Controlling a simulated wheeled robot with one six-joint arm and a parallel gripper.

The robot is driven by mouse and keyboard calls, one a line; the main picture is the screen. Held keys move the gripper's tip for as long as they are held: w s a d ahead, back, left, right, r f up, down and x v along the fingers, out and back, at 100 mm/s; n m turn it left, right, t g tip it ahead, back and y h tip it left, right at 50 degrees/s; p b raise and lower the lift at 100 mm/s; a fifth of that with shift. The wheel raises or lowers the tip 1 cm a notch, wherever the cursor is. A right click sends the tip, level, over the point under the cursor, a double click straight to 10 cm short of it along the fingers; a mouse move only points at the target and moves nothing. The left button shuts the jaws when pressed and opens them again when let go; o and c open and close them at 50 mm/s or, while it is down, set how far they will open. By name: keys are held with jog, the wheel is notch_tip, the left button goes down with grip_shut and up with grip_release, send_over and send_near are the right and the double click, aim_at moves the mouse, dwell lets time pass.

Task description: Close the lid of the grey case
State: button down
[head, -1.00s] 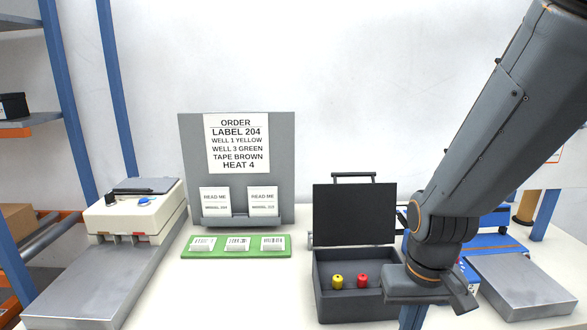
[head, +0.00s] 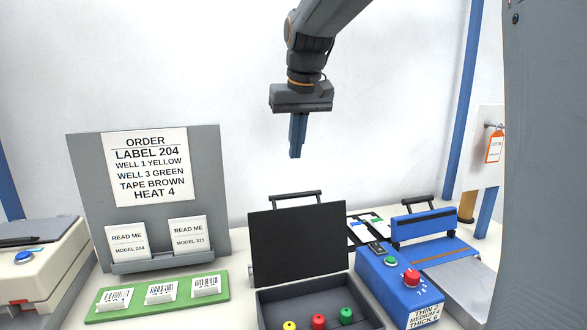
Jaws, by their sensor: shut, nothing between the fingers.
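The grey case (head: 268,298) stands open at the bottom middle of the head view, its lower part cut off by the frame edge. Its lid (head: 298,243) stands upright at the back, dark inside, with a handle (head: 296,195) on its top edge. In the case show a yellow piece (head: 289,325), a red piece (head: 319,321) and a green piece (head: 346,315). My gripper (head: 295,156) points down, its blue fingers shut and empty. In the picture it is above the lid handle, apart from it.
A blue sealing machine (head: 385,290) with a red knob stands close right of the case. An order board (head: 85,165) and a green tray (head: 140,306) with several labels are to the left. A white machine (head: 62,265) is at far left. The air around my gripper is clear.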

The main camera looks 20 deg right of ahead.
notch_tip(320, 180, down, 9)
jog(key=s+p, duration=0.1)
jog(key=p, duration=0.2)
dwell(0.5)
